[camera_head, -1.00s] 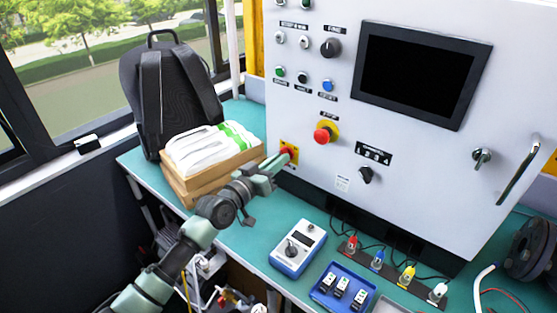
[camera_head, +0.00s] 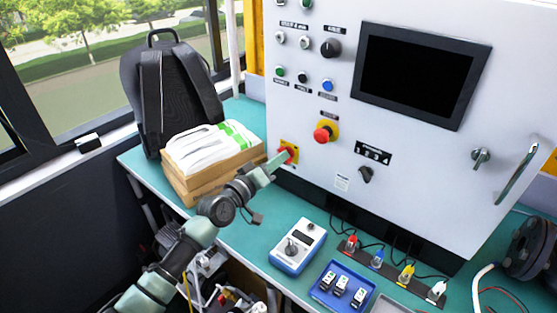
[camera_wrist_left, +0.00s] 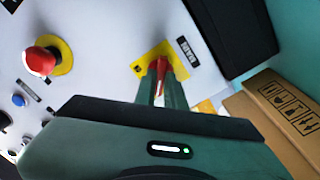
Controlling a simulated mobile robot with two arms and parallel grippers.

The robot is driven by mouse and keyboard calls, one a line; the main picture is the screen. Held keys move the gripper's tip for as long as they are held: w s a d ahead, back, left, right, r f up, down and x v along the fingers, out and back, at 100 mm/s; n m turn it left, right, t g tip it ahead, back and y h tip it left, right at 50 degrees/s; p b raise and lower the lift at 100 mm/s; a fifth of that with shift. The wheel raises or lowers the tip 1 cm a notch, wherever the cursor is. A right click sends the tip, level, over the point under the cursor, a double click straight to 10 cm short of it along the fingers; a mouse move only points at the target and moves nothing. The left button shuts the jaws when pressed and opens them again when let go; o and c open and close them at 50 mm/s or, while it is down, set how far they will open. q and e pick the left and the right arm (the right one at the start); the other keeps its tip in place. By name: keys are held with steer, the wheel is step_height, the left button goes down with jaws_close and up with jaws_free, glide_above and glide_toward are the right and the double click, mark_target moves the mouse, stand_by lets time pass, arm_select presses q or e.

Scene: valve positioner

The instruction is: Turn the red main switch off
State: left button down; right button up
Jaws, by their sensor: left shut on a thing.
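The red main switch (camera_head: 288,153) sits on a yellow plate low on the left side of the white cabinet. It also shows in the left wrist view (camera_wrist_left: 161,66), with its red handle between my two fingers. My left gripper (camera_head: 279,160) is at the switch and shut on its handle; the fingers (camera_wrist_left: 162,84) hide part of the handle. My right gripper is in neither view.
A red emergency button (camera_head: 322,135) on a yellow disc is right of the switch. A blue-white meter (camera_head: 298,248) and blue tray (camera_head: 342,288) lie in front.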

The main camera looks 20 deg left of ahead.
arm_select(q)
steer(key=shift+r, duration=0.1)
steer(key=c, duration=1.5)
jaws_free()
steer(key=v, duration=0.8)
steer(key=shift+b, duration=0.3)
steer(key=shift+w, duration=0.1)
